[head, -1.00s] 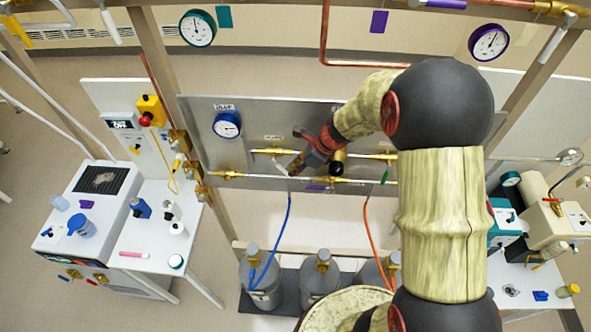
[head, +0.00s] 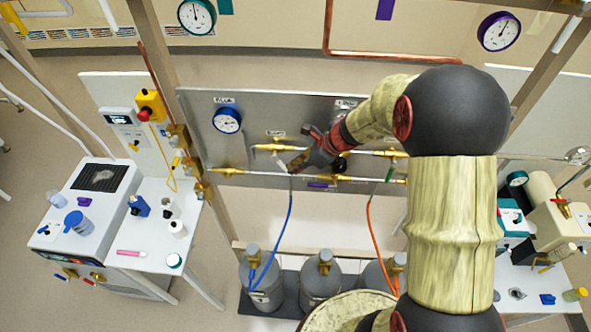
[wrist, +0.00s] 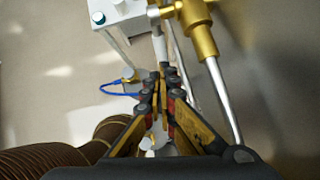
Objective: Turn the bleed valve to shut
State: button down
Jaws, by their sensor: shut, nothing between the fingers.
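A grey panel (head: 205,105) carries two horizontal pipe lines with brass valves. One brass valve (head: 270,147) sits on the upper line, left of my gripper, under a label too small to read. Other brass fittings sit on the lower line (head: 225,171). I cannot tell which valve is the bleed valve. My gripper (head: 296,166) is beside the panel, near the left part of these lines. In the wrist view my gripper (wrist: 160,78) has its fingers together and empty. A brass valve body (wrist: 200,35) with a silver pipe is just beyond and right of the fingertips.
A blue gauge (head: 227,120) is at the panel's upper left. Grey cylinders (head: 262,280) stand below, with a blue hose (head: 287,215) and an orange hose (head: 372,225) rising to the panel. A white bench (head: 150,250) with bottles stands left.

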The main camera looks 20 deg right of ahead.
jog(key=shift+a+f, duration=0.1)
jog(key=shift+f, duration=0.1)
jog(key=shift+a+b+x, duration=0.2)
jog(key=shift+b+x, duration=0.6)
jog(key=shift+x, duration=0.55)
jog(key=shift+a, duration=0.1)
jog(key=v, duration=1.2)
jog(key=shift+a, duration=0.1)
